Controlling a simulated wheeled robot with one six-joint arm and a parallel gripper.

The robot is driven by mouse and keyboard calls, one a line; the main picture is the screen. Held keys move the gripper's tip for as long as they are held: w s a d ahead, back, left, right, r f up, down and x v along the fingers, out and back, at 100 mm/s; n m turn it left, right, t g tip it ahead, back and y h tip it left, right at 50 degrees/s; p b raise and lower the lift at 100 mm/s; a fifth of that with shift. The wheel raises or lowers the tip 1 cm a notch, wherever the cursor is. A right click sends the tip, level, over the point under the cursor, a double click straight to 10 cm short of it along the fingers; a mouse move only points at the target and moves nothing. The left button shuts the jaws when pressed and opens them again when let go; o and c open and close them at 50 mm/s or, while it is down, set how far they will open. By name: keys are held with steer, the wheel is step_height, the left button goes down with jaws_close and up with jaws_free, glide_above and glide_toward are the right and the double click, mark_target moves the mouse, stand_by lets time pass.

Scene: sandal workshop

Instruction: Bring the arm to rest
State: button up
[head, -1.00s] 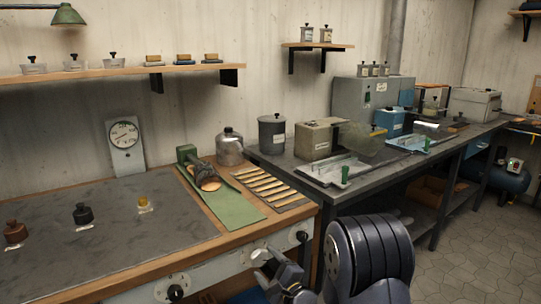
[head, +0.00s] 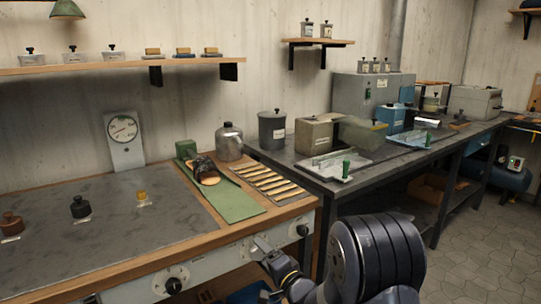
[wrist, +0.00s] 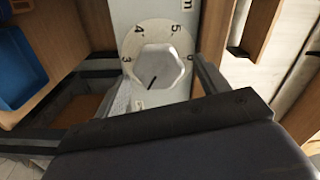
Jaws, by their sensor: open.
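My gripper (head: 264,250) shows in the head view at the front panel of the near bench, by its right end; its fingertips are partly hidden. In the wrist view my gripper (wrist: 148,76) is open, with one dark finger on either side of a pale faceted dial knob (wrist: 158,70). The knob has a numbered ring with 3, 4, 5 and 6 readable, and a dark pointer mark toward its lower left. Whether the fingers touch the knob cannot be told. The gripper holds nothing that I can see.
A round gauge (head: 123,129) stands behind. More dark knobs (head: 173,285) stick out of the front panel. A second bench with machines runs right; floor (head: 490,230) is open there.

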steer(key=n+b, duration=0.2)
steer(key=n, duration=0.5)
steer(key=shift+s+a+r, duration=0.1)
steer(key=n+b, duration=0.1)
steer(key=n, duration=0.5)
steer(key=shift+a+r+n, duration=0.1)
steer(key=shift+n, duration=0.2)
stand_by(0.3)
